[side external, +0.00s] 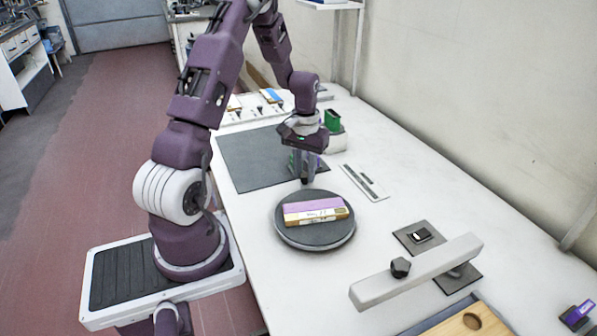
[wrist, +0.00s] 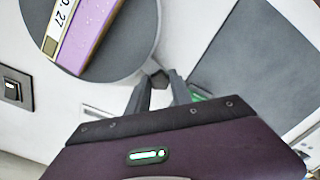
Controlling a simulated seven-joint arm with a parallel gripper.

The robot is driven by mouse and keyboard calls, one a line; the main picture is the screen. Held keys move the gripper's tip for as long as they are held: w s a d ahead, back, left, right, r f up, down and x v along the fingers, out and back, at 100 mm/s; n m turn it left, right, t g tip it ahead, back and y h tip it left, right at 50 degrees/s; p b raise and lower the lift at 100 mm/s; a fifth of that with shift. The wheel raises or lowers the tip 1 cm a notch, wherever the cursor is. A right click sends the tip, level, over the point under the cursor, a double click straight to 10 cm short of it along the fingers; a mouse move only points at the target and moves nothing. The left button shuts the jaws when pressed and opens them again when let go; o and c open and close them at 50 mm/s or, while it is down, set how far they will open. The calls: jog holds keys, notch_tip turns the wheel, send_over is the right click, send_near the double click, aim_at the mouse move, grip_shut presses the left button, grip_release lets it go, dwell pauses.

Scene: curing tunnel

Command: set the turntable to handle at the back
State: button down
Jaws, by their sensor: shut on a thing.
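The turntable (side external: 318,237) is a round dark grey disc on the white bench; part of it also shows in the wrist view (wrist: 135,45). A purple and tan box (side external: 315,206) with a printed label lies on it, also seen in the wrist view (wrist: 98,32). My gripper (side external: 304,181) is at the turntable's rim, on the side toward the grey mat. In the wrist view my gripper's fingertips (wrist: 160,78) close on a small dark handle (wrist: 160,74) at the disc's edge. The fingers hide most of the handle.
A dark grey mat (side external: 245,158) lies behind the turntable. A slotted white plate (side external: 364,182) lies to its right. A pale raised bar with a black knob (side external: 400,267) and a small black switch (side external: 421,235) stand at the front right. A wooden board (side external: 465,322) is nearer the camera.

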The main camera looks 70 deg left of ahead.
jog(key=shift+w+d+m, duration=0.3)
jog(key=shift+w+m, duration=0.35)
jog(key=shift+w, duration=0.05)
jog(key=shift+w+d+m, duration=0.25)
jog(key=shift+w+m, duration=0.35)
jog(key=shift+w, duration=0.1)
jog(key=shift+w+d+m, duration=0.3)
jog(key=shift+w+m, duration=0.35)
jog(key=shift+w, duration=0.05)
jog(key=shift+w+d+m, duration=0.85)
jog(key=shift+w+m, duration=0.2)
jog(key=shift+m, duration=0.15)
jog(key=shift+w+d+m, duration=0.65)
jog(key=shift+d+m, duration=0.15)
jog(key=shift+m, duration=0.2)
jog(key=shift+w+d+m, duration=0.45)
jog(key=shift+d+m, duration=0.4)
jog(key=shift+w+d+m, duration=0.4)
jog(key=shift+d+m, duration=0.45)
jog(key=shift+w+d+m, duration=0.2)
jog(key=shift+d+m, duration=0.65)
jog(key=shift+d, duration=0.1)
jog(key=shift+w+d+m, duration=0.15)
jog(key=shift+d+m, duration=0.7)
jog(key=shift+d, duration=0.2)
jog(key=c, duration=1.1)
grip_release()
jog(key=shift+c, duration=0.2)
